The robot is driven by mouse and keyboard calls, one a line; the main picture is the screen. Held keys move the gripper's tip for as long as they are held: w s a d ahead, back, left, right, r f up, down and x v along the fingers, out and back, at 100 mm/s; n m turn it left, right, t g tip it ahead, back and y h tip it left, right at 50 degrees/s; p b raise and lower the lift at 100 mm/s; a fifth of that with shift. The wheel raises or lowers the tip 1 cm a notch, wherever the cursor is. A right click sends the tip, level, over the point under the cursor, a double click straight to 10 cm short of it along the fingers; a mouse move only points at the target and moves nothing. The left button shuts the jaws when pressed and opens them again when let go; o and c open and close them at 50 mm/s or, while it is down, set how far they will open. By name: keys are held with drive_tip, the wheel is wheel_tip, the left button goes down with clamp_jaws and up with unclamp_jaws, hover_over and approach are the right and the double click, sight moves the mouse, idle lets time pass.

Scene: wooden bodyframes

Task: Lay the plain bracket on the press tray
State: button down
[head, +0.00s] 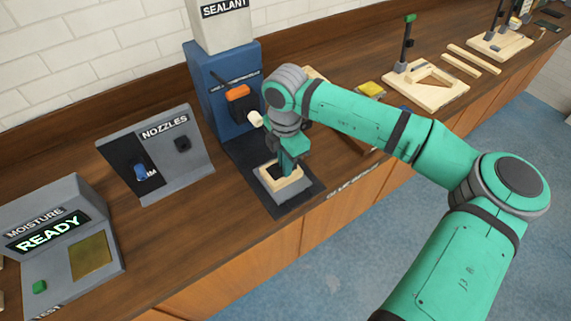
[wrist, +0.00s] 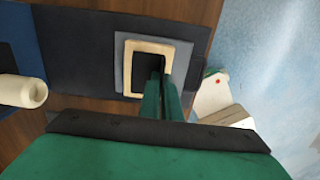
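A pale wooden square frame (head: 295,184) lies on a grey block on the dark mat by the sealant station. It shows in the wrist view (wrist: 131,66) with a dark centre. I cannot tell whether it is the plain bracket. My gripper (head: 286,171) points down at this frame. Its two fingers (wrist: 159,76) are close together, with tips over the frame's opening and right side. I cannot tell whether they grip the frame or stand just above it. No tray is clearly marked as the press tray. My arm hides part of the bench to the right.
A sealant dispenser (head: 223,75) stands behind the frame, its pale nozzle (wrist: 22,91) left in the wrist view. A nozzle stand (head: 185,169) and moisture meter (head: 62,255) reading READY are left. A yellow item (head: 371,89) and wooden jig (head: 418,92) are right. The bench front edge is close.

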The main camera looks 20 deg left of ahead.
idle(0.3)
drive_tip(key=c, duration=1.9)
unclamp_jaws()
wheel_tip(320, 180, up, 11)
drive_tip(key=shift+f, duration=0.1)
